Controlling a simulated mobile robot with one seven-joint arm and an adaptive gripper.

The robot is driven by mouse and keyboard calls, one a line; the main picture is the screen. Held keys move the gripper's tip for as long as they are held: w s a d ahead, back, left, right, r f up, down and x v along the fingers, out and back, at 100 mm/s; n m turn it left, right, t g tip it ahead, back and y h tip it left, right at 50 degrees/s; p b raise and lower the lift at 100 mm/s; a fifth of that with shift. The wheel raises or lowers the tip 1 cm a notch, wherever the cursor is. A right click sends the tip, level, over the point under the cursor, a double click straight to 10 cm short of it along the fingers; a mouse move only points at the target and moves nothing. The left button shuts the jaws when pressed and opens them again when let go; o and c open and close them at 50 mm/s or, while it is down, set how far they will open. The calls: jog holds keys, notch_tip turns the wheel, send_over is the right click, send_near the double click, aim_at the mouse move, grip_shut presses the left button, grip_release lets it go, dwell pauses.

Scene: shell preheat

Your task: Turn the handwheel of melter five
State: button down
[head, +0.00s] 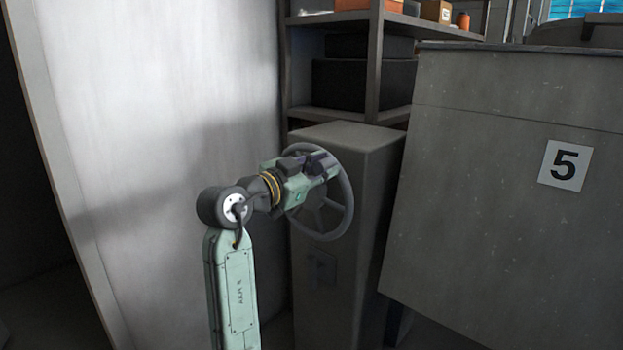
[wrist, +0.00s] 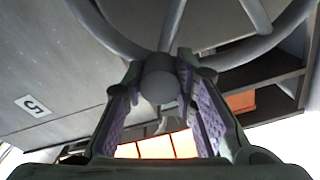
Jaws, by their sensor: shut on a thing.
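The handwheel (head: 348,205) is a grey spoked ring on the front of a grey pedestal box (head: 370,155), left of the cabinet marked 5 (head: 480,180). My gripper (head: 322,162) is at the wheel's upper part and hides some of its rim. In the wrist view the handwheel's rim and spokes (wrist: 172,28) cross the top. There the purple-padded fingers of my gripper (wrist: 162,95) are on both sides of a round grey knob (wrist: 160,78) at the rim, shut on it. The wheel's hub is partly hidden in the head view.
A large pale panel (head: 160,120) stands close on the left. Shelves (head: 368,60) with dark boxes (head: 350,85) are behind the pedestal. The cabinet's wall fills the right side. The number plate (head: 565,166) is on it.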

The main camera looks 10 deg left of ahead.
aim_at(341, 230)
jog(key=d+f+m+b, duration=0.1)
jog(key=f+m+b, duration=0.1)
jog(key=b, duration=0.1)
jog(key=s+d+f+m+b, duration=0.1)
jog(key=f+m+b, duration=0.1)
jog(key=s+d+f+m+b, duration=0.1)
jog(key=f+m+b, duration=0.1)
jog(key=b, duration=0.1)
jog(key=shift+s+d+m+b, duration=0.25)
jog(key=shift+m+b, duration=0.05)
jog(key=f+m+b, duration=0.1)
jog(key=b, duration=0.1)
jog(key=f+m+b, duration=0.4)
jog(key=shift+s+d+f+b, duration=0.2)
jog(key=shift+d+b, duration=0.05)
jog(key=shift+b, duration=0.15)
notch_tip(341, 230, down, 2)
jog(key=m+b, duration=0.2)
jog(key=shift+w+a+m, duration=0.15)
jog(key=shift+m, duration=0.15)
jog(key=shift+w+a+f+m+b, duration=0.2)
jog(key=shift+f+m+b, duration=0.3)
jog(key=shift+m+b, duration=0.2)
jog(key=shift+w+a+f+m+b, duration=0.1)
jog(key=shift+a+f+m+b, duration=0.1)
jog(key=shift+f+m+b, duration=0.35)
jog(key=shift+r, duration=0.1)
jog(key=c, duration=1.3)
grip_release()
jog(key=shift+r, duration=0.1)
